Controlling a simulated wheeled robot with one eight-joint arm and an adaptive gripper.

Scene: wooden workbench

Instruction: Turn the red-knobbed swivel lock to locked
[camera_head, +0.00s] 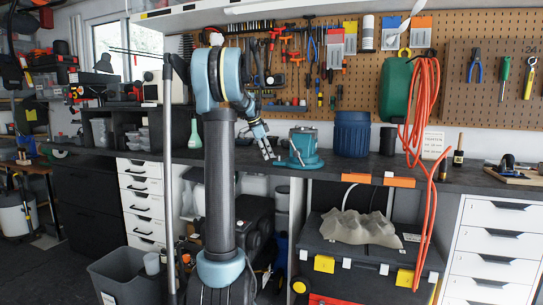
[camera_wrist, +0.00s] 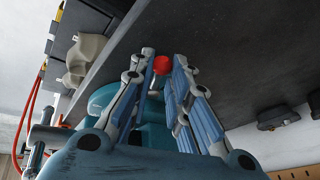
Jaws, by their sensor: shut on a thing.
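The swivel lock's red knob (camera_wrist: 161,65) shows in the wrist view between the two fingertips. My gripper (camera_wrist: 162,68) is shut on it, with one finger on each side. The teal body (camera_wrist: 103,99) near it lies partly behind the fingers. In the head view a teal round fixture (camera_head: 304,146) stands on the dark benchtop near its front edge, and my gripper (camera_head: 273,157) reaches down to its left side. The red knob cannot be made out there. The lock's turn position cannot be read from these frames.
A dark blue tub (camera_head: 352,134) stands right of the fixture. A green can (camera_head: 395,95) and a hanging orange hose (camera_head: 420,100) are further right. A pale green bottle (camera_head: 194,137) stands left of my arm. The bench front between fixture and hose is mostly clear.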

